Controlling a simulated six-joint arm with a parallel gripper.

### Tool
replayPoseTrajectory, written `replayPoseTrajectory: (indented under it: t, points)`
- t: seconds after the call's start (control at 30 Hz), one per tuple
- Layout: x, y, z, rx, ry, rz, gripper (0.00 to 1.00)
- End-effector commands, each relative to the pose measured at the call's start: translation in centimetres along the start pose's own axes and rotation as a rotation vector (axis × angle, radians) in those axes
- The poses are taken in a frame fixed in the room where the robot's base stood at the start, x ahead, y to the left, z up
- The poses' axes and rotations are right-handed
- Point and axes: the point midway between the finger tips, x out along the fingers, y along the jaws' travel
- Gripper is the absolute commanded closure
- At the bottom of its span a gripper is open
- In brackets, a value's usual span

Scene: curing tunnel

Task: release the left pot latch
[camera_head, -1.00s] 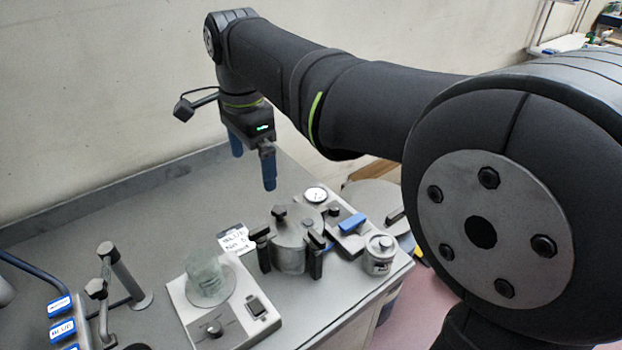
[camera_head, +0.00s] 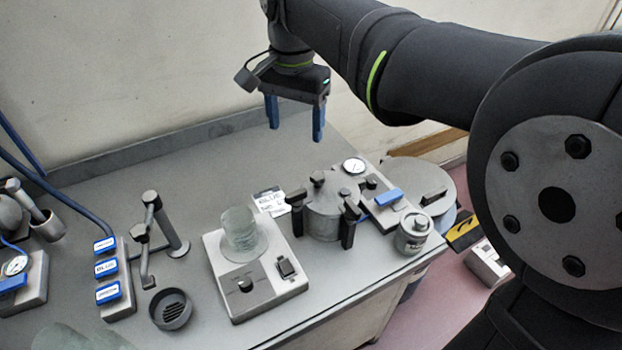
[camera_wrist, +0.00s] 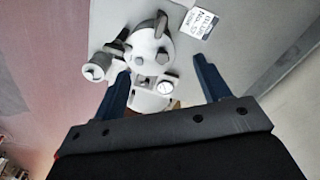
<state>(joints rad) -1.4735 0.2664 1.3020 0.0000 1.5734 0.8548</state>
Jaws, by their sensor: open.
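The grey round pot (camera_head: 323,219) stands on the bench, with a dark left latch (camera_head: 297,213) and a dark right latch (camera_head: 349,226) at its sides. Dark knobs show on its lid. My gripper (camera_head: 296,137) is open and empty, with blue fingers pointing down, in the air above and behind the pot. In the wrist view, the pot (camera_wrist: 150,46) shows beyond and between the spread fingers of my gripper (camera_wrist: 160,64). Nothing is touched by the fingers. Which latch is which is hard to tell in the wrist view.
The back of the bench is clear.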

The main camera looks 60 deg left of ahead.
Motion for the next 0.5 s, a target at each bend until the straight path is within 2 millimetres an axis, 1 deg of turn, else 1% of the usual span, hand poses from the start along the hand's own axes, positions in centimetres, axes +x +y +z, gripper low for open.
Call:
replayPoseTrajectory:
  t: [0.1,0.3,0.4,0.5]
  points:
    - [-0.1,-0.1,0.1,-0.246,0.0,0.0,0.31]
    - [-0.24,-0.23,0.25,-0.648,0.0,0.0,0.31]
    - [-0.29,-0.28,0.31,-0.796,0.0,0.0,0.31]
    - [-0.32,-0.31,0.34,-0.893,0.0,0.0,0.31]
